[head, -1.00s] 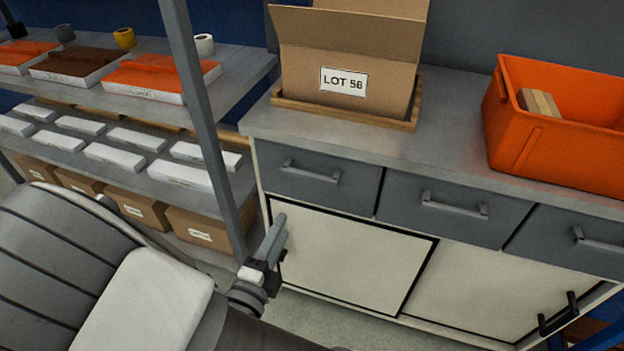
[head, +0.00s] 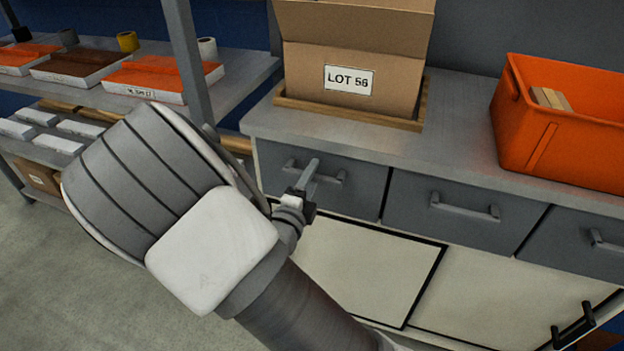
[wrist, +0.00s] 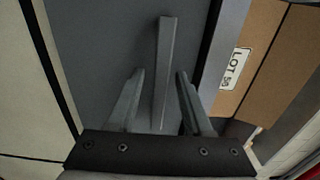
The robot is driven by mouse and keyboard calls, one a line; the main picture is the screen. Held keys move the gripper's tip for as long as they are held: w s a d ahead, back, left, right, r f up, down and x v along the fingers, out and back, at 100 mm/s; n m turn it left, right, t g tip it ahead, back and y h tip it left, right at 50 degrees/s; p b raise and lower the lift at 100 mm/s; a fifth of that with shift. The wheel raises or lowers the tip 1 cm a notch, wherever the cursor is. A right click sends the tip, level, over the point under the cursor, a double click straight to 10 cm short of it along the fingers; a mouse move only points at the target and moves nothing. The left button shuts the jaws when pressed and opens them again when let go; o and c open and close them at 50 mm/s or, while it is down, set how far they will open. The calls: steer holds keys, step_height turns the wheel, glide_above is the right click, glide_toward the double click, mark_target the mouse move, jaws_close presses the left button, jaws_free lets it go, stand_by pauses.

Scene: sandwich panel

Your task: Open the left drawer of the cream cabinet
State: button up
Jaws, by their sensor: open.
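The cream cabinet (head: 360,271) has a row of grey drawers under a grey worktop. The left drawer (head: 365,186) is closed flush, with a grey bar handle (head: 332,176) across its front. My gripper (head: 310,178) is in front of this drawer in the head view and hides part of the handle. In the wrist view my gripper (wrist: 155,88) is open, its two fingers on either side of the handle's line. The handle (wrist: 165,60) runs up between and past the fingertips. I cannot tell whether either finger touches it.
A cardboard box (head: 350,75) marked LOT 56 stands in a wooden tray on the worktop. An orange bin (head: 560,130) stands at right. The middle drawer (head: 455,212) is shut. A shelf rack (head: 190,60) stands close at left.

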jaws_close()
stand_by(0.3)
stand_by(1.2)
